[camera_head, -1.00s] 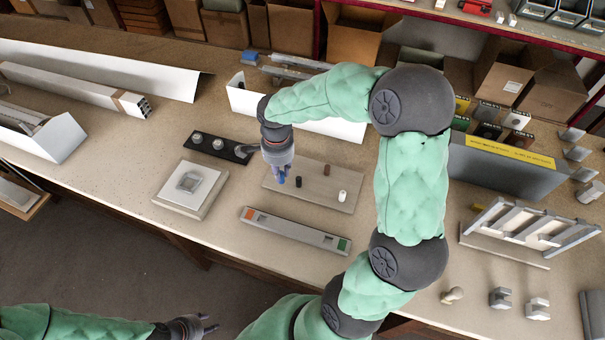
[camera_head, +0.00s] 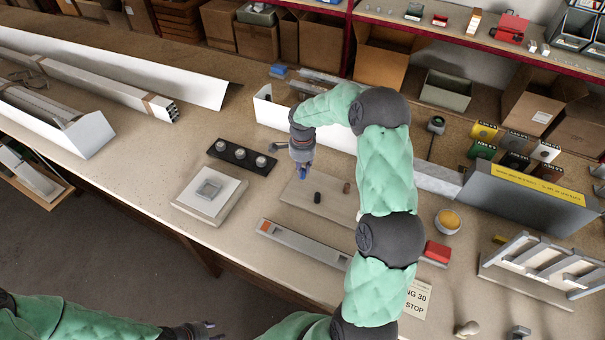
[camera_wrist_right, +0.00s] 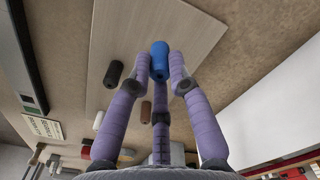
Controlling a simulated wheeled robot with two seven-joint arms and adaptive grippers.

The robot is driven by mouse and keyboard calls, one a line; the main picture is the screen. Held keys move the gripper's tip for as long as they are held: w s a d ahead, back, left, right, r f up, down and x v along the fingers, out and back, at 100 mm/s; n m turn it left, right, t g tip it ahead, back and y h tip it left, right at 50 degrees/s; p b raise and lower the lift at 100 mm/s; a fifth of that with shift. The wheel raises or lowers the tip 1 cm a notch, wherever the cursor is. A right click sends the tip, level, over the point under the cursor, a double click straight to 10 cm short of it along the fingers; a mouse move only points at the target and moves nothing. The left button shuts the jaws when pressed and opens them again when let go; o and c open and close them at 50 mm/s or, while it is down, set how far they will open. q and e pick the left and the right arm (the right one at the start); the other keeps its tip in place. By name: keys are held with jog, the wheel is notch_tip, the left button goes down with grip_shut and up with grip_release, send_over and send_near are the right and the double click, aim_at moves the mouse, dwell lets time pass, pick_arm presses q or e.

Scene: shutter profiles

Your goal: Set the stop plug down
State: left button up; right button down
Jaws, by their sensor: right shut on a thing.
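My right gripper (camera_head: 304,174) is shut on a blue plug and holds it over the left part of a flat beige board. In the right wrist view the blue plug (camera_wrist_right: 159,58) sits between the purple fingertips of the right gripper (camera_wrist_right: 160,68). The board (camera_head: 330,208) carries a black plug (camera_head: 317,198) and a brown plug (camera_head: 346,187). A white plug (camera_wrist_right: 98,120) shows in the right wrist view. I cannot tell whether the blue plug touches the board. My left gripper (camera_head: 214,330) is open and empty at the bottom edge.
A grey bar (camera_head: 305,244) with an orange end lies in front of the board. A black strip (camera_head: 241,156) with several round knobs and a pale square block (camera_head: 208,192) stand to the left. A white channel (camera_head: 270,108) is behind. My right arm hides the area right of the board.

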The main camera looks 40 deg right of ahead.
aim_at(303, 174)
jog(key=shift+w+d+f, duration=0.15)
jog(key=shift+w+f, duration=0.05)
jog(key=shift+f, duration=0.15)
notch_tip(303, 174, down, 3)
jog(key=shift+w+f, duration=0.1)
jog(key=shift+f+b, duration=0.2)
jog(key=shift+b, duration=0.2)
jog(key=c, duration=1.1)
grip_release()
jog(key=shift+c, duration=0.2)
jog(key=shift+r, duration=0.1)
jog(key=shift+r, duration=0.15)
